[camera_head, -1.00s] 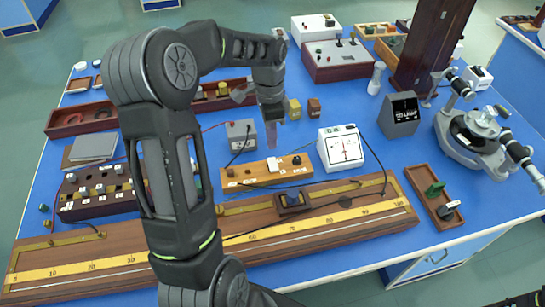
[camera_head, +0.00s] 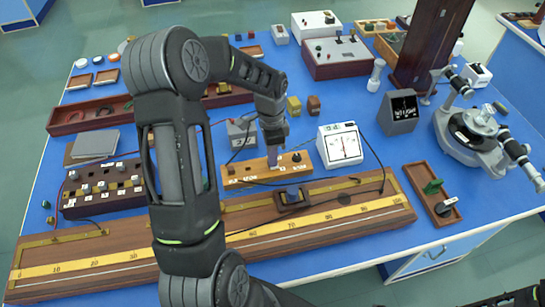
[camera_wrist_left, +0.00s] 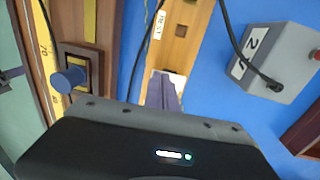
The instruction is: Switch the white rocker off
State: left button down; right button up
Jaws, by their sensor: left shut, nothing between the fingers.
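A wooden switch board (camera_head: 243,172) lies behind the long scaled rail, with a black knob (camera_head: 296,157) near its right end. My left gripper (camera_head: 273,161) points down over the middle of this board, its fingers shut and empty. In the left wrist view the shut fingers (camera_wrist_left: 165,85) reach the board beside a white piece (camera_wrist_left: 149,88), which looks like the white rocker. The fingers hide most of the rocker, so I cannot tell its tilt or whether they touch it. My right gripper is not in view.
The long wooden rail (camera_head: 330,204) with a yellow scale lies in front. A white dial meter (camera_head: 340,146) stands to the right and a grey box (camera_head: 240,131) behind, with dark wires around. Bare blue tabletop shows right of the meter.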

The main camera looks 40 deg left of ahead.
pick_arm(q)
jog(key=shift+s+d+f+b, duration=0.1)
jog(key=shift+f+b, duration=0.25)
jog(key=shift+f, duration=0.05)
jog(key=shift+s+d+r, duration=0.15)
jog(key=shift+r, duration=0.15)
jog(key=shift+f+p, duration=0.15)
jog(key=shift+p, duration=0.15)
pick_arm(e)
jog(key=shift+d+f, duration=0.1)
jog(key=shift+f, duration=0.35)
